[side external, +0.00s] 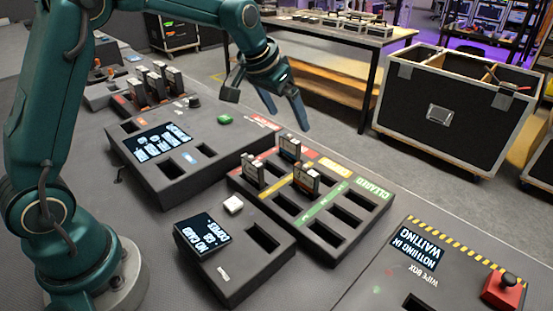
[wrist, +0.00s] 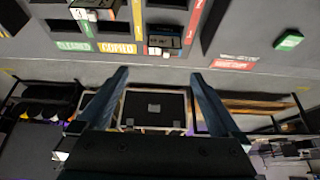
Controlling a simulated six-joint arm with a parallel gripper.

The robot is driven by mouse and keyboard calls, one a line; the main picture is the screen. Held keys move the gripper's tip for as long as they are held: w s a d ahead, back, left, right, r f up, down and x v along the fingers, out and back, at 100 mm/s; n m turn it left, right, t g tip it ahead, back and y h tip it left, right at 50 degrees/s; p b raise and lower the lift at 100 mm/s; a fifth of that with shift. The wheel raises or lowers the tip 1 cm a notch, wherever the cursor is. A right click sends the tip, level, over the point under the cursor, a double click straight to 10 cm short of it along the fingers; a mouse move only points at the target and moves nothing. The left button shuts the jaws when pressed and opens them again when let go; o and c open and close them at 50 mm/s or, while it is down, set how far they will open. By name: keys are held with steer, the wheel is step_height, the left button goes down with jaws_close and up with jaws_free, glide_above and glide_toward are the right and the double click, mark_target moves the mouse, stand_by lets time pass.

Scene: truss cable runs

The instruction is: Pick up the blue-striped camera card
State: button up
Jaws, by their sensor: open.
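Three upright cards stand in the slotted sorting tray (side external: 345,225) with red, yellow and green strips: a left card (side external: 252,171), a back card (side external: 290,148) and a front card (side external: 306,180). Several more cards (side external: 158,82) stand in the box at the far left. Stripe colours are too small to tell, so I cannot say which card is blue-striped. My gripper (side external: 265,110) is open and empty, above and behind the tray, apart from every card. In the wrist view my gripper (wrist: 160,76) has spread fingers, with a card (wrist: 164,42) in the tray beyond them.
A reader box with a screen (side external: 203,235) and white button stands in front. A box with a screen (side external: 163,143) and green button lies left. The wipe box with a red button (side external: 503,290) is at right. A black case (side external: 450,115) stands behind, off the table.

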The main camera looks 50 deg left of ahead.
mark_target(288, 140)
steer(key=shift+g, duration=0.5)
steer(key=x, duration=0.2)
steer(key=s+x, duration=0.1)
steer(key=x, duration=0.4)
steer(key=shift+s+a+f, duration=0.2)
steer(key=shift+a+f, duration=0.1)
steer(key=shift+x, duration=0.85)
steer(key=shift+r, duration=0.1)
steer(key=c, duration=1.4)
